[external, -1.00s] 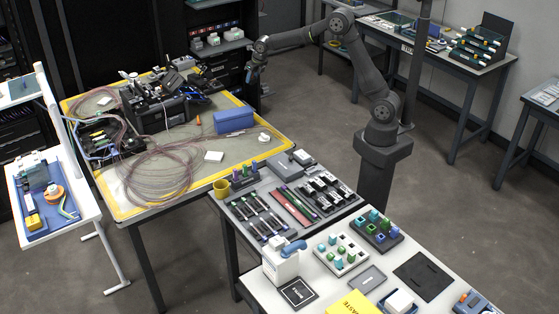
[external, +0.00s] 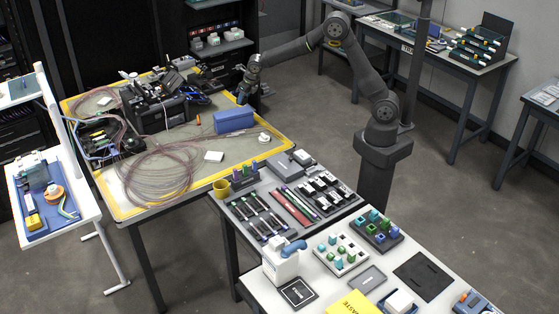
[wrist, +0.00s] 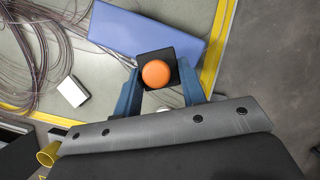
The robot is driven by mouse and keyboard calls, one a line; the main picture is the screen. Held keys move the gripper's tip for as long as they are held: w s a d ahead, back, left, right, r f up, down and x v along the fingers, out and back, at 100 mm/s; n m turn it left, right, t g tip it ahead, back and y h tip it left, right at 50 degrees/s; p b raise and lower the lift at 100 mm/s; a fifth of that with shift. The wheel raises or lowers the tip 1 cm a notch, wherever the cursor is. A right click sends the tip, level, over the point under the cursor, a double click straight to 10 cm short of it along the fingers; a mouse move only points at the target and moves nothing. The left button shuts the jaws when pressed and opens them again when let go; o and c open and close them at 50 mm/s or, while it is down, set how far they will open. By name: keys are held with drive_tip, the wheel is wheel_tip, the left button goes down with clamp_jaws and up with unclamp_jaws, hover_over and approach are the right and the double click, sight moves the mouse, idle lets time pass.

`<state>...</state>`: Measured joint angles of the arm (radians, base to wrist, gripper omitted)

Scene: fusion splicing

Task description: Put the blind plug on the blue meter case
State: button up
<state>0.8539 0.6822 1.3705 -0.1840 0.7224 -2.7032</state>
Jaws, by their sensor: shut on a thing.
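The blue meter case (external: 234,121) is a long blue box on the mat near its right yellow edge. It also fills the upper middle of the wrist view (wrist: 140,32). My gripper (external: 242,97) is above and just behind the case in the external view. In the wrist view its two blue fingers (wrist: 160,80) are shut on the blind plug (wrist: 156,72), a black square piece with a round orange knob. The plug overlaps the case's lower edge in that view; whether they touch cannot be told. The plug is too small to make out in the external view.
Coiled fibre (external: 160,172) lies left of the case. A white block (external: 214,156) and a small round white item (external: 264,137) lie nearby on the mat. A black splicer (external: 158,108) stands at the back left. A yellow cup (external: 222,188) stands at the front.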

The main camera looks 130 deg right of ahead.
sight(243, 105)
drive_tip(key=shift+w+f, duration=0.35)
drive_tip(key=shift+w, duration=0.1)
drive_tip(key=shift+f, duration=1.85)
drive_tip(key=shift+f, duration=0.1)
drive_tip(key=shift+f, duration=0.1)
drive_tip(key=o, duration=1)
drive_tip(key=v, duration=1.2)
drive_tip(key=shift+r, duration=0.2)
drive_tip(key=shift+f, duration=0.15)
